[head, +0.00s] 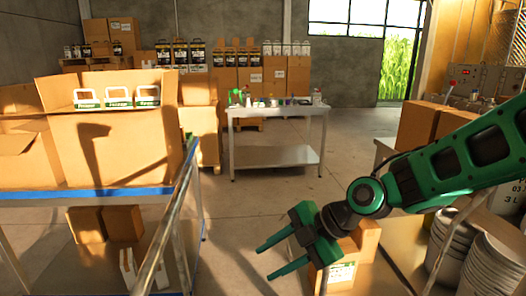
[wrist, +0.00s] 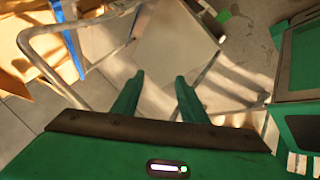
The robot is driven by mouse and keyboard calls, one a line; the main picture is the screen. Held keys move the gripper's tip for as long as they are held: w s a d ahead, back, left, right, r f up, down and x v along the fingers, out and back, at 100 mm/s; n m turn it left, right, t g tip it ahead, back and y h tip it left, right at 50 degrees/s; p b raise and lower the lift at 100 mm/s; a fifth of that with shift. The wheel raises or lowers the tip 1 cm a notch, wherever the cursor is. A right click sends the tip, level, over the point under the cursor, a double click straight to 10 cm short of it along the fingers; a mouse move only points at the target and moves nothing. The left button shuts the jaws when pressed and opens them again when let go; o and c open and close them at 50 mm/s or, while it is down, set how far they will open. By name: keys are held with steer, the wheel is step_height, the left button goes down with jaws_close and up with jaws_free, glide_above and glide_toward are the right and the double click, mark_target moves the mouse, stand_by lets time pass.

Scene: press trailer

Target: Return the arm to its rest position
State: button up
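My green arm (head: 440,165) reaches in from the right side of the head view. My gripper (head: 270,257) is at its end, low in the middle, with its two green fingers apart and pointing left. In the wrist view my gripper (wrist: 157,80) also shows two separated fingers with nothing between them. Beyond the fingers lie the floor and a pale flat surface. The gripper hangs in free air to the right of the blue-edged cart.
A cart (head: 110,195) with a metal handrail (head: 168,232) carries a large open cardboard box (head: 110,150) at left. A metal table (head: 275,112) with small items stands at the back. Boxes (head: 340,265) and stacked white buckets (head: 485,258) are near my arm. Floor between cart and table is clear.

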steer(key=s+d+f+m+h, duration=0.1)
steer(key=s+d+m+h, duration=0.15)
steer(key=d+m, duration=0.75)
steer(key=s+d+f+m+h, duration=0.1)
steer(key=d+m+h, duration=0.35)
steer(key=d, duration=0.95)
steer(key=s+d+r+m+g+h, duration=0.1)
steer(key=s+d+r+m, duration=0.1)
steer(key=s+d+m, duration=1.2)
steer(key=s+m, duration=0.1)
steer(key=m, duration=0.2)
steer(key=shift+d+g, duration=0.2)
steer(key=shift+g, duration=0.2)
steer(key=shift+m, duration=0.25)
